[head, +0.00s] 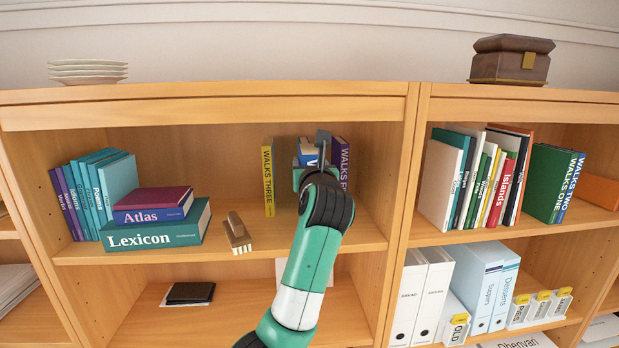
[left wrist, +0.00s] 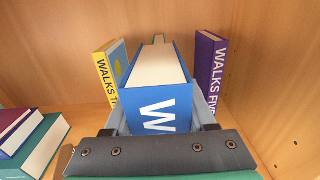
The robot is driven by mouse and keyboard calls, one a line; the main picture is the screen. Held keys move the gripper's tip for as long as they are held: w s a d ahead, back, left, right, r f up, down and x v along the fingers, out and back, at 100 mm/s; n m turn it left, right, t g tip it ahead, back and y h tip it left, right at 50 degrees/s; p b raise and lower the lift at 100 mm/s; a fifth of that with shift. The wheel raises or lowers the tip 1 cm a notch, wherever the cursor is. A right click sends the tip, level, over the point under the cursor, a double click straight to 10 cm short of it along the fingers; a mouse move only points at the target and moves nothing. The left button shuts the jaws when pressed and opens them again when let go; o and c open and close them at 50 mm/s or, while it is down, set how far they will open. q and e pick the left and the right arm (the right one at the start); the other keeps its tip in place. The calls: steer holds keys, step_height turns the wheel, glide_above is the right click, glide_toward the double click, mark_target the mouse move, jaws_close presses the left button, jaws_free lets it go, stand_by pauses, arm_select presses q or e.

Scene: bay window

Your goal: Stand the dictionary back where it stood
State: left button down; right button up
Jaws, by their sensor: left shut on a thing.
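A blue book (head: 308,152) with white lettering starting with "W" is in my left gripper (head: 313,167). In the left wrist view the blue book (left wrist: 152,70) lies between the two fingers, its spine end facing the camera and cream pages on top. It is between the upright yellow Walks Three (head: 268,182) and purple Walks Five (head: 343,163), with gaps on both sides in the wrist view. Most of its spine title is hidden by my gripper. No spine reads "Dictionary"; the teal Lexicon (head: 150,237) lies flat under the Atlas (head: 150,214). My right gripper is not in view.
Upright teal and purple books (head: 92,195) stand at the left of this shelf. A small brown and cream object (head: 238,235) lies near the shelf's front edge. The shelf divider (head: 410,190) stands to the right. More books (head: 492,185) fill the neighbouring shelf.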

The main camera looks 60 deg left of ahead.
arm_select(q)
step_height(320, 180, down, 4)
steer(key=shift+a+r+p, duration=0.15)
steer(key=shift+r+p, duration=0.05)
steer(key=shift+p, duration=0.4)
steer(key=shift+f, duration=0.25)
steer(key=shift+c, duration=1.1)
jaws_free()
steer(key=shift+r, duration=0.15)
steer(key=b+v, duration=0.3)
steer(key=v, duration=0.9)
